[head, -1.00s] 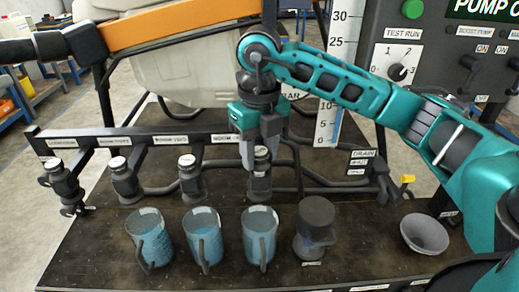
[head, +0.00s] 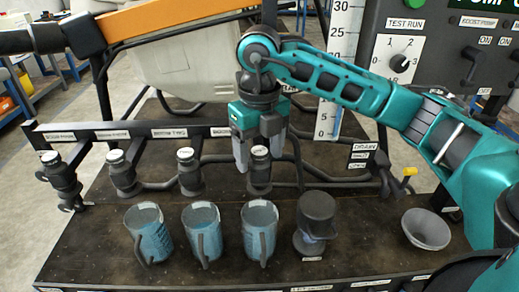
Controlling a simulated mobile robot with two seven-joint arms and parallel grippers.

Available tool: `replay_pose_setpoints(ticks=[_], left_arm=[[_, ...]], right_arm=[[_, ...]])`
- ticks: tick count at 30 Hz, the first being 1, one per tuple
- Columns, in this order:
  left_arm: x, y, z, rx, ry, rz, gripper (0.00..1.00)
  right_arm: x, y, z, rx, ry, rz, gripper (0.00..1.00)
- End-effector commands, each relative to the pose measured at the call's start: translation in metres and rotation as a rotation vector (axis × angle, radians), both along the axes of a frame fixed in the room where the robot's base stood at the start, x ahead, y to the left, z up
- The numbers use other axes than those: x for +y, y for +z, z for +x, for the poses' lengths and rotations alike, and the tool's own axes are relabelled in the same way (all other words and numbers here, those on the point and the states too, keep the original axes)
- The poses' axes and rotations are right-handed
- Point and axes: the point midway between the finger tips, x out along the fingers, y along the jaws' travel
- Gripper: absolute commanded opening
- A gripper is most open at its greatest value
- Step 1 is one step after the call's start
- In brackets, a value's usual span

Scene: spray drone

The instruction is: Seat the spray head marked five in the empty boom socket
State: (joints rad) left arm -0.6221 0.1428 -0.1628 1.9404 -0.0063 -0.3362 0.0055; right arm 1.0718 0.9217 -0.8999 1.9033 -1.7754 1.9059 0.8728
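Several dark spray heads with pale round caps stand in a row along the boom: far-left head (head: 64,182), second head (head: 123,177), third head (head: 188,175), and fourth head (head: 260,176). I cannot read a five on any of them, and no empty socket can be made out. My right gripper (head: 257,150) points down at the fourth head. Its fingers look apart, one left of the head's cap and one near its right side. Whether they touch the head cannot be told. My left gripper is not in view.
Three jugs of blue liquid (head: 149,238), (head: 202,238), (head: 259,236) stand in front of the boom. A control panel (head: 440,50) rises at the right, a pale tank (head: 185,70) behind.

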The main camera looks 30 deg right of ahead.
Motion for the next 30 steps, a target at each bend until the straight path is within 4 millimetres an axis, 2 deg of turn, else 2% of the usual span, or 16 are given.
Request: replay_pose_setpoints(ticks=[12,15,24,30], left_arm=[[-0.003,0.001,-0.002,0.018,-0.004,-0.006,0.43],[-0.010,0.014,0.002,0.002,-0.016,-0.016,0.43],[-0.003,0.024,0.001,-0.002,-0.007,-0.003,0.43],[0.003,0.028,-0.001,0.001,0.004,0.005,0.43]], right_arm=[[0.000,0.000,0.000,0.000,0.000,0.000,0.73],[0.000,0.021,0.001,-0.006,-0.001,0.001,0.73],[-0.001,0.092,0.001,-0.006,-0.002,-0.001,0.73],[0.000,0.119,0.001,-0.003,-0.001,-0.001,0.73]])
